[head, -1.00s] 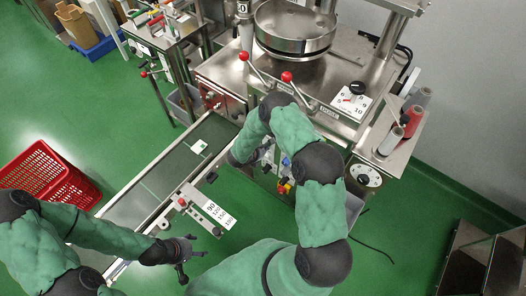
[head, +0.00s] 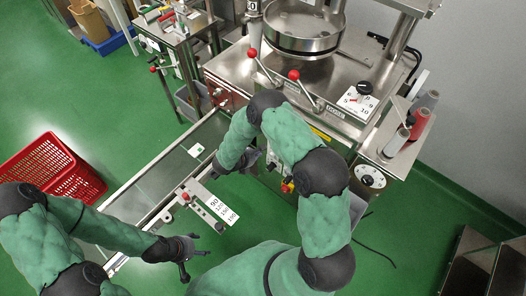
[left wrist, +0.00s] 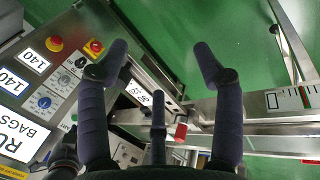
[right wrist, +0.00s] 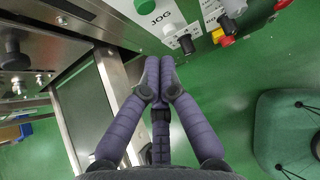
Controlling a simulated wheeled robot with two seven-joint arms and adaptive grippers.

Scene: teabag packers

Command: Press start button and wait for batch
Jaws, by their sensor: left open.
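The packing machine's control panel shows in the left wrist view (left wrist: 62,75), with red buttons on yellow, dials and number displays. I cannot pick out the start button for certain. My right gripper (right wrist: 160,72) is shut and empty, its fingertips together just below the panel's edge in that view. In the head view (head: 250,158) it is beside the machine front. My left gripper (head: 190,246) is open and empty near the conveyor's lower end.
The conveyor (head: 160,182) runs down-left from the machine, with a white tag (head: 195,150) on it. A numbered scale plate (head: 208,206) stands beside it. A red basket (head: 50,165) is on the green floor at left. Red-knobbed levers (head: 294,75) stand above the panel.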

